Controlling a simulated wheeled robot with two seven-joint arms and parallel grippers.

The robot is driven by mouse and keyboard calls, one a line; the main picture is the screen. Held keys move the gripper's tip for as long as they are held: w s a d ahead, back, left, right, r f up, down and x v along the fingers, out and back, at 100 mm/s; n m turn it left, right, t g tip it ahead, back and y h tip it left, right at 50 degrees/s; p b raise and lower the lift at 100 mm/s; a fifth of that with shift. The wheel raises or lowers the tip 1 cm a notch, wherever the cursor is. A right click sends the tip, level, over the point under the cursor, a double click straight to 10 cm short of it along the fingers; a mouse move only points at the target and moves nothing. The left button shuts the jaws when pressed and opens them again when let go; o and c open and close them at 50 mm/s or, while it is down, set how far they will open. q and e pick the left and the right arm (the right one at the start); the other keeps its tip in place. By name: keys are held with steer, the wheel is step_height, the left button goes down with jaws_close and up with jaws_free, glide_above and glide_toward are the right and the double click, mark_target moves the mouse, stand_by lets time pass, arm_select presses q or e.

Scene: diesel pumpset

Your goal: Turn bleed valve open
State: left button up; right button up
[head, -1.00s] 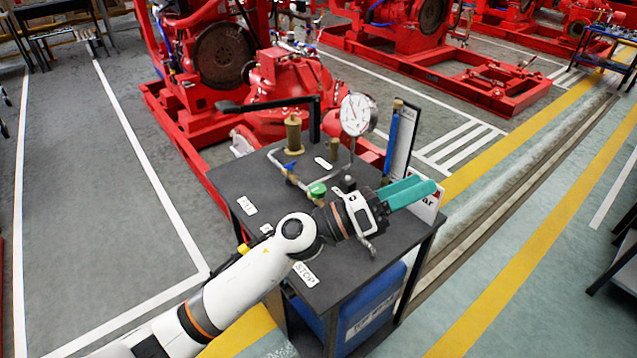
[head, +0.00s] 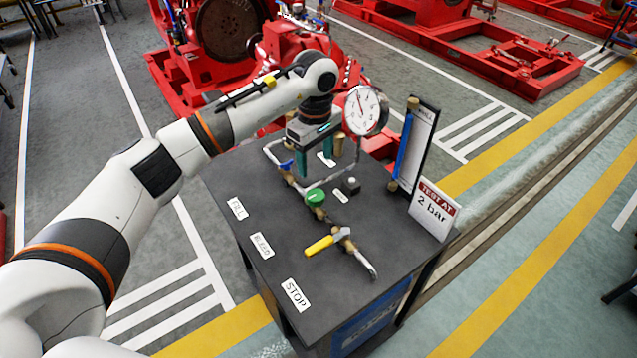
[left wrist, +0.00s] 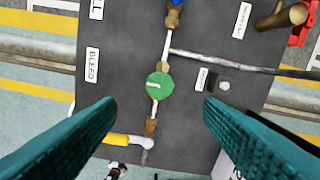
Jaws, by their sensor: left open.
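The bleed valve appears to be the round green knob (head: 315,197) on the pipework, in line with the BLEED label (head: 262,246). In the left wrist view the green knob (left wrist: 160,86) carries a short pale bar lying nearly horizontal. My left gripper (head: 314,174) is open and empty, its teal fingers pointing down just behind and above the knob. In the left wrist view the knob lies between the two fingers (left wrist: 160,108), apart from both. My right gripper is not in view.
A pressure gauge (head: 362,110) stands close right of my gripper. A yellow-handled valve (head: 320,245) is in front of the knob, a blue-handled one (head: 286,165) behind. A blue tube on a board (head: 407,145) and a "2 bar" sign (head: 434,208) stand at right.

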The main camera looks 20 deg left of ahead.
arm_select(q)
steer(key=p, duration=0.1)
glide_above(316, 195)
steer(key=f, duration=0.5)
steer(key=shift+s+f, duration=0.1)
steer(key=shift+s, duration=0.1)
step_height(316, 195, down, 5)
steer(key=shift+w+r+p, duration=0.1)
steer(key=shift+p, duration=0.35)
steer(key=shift+f, duration=0.3)
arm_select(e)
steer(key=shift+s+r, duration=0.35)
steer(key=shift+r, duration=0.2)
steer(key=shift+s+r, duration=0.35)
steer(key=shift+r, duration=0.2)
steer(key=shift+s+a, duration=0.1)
arm_select(q)
steer(key=shift+c, duration=0.8)
steer(key=c, duration=0.8)
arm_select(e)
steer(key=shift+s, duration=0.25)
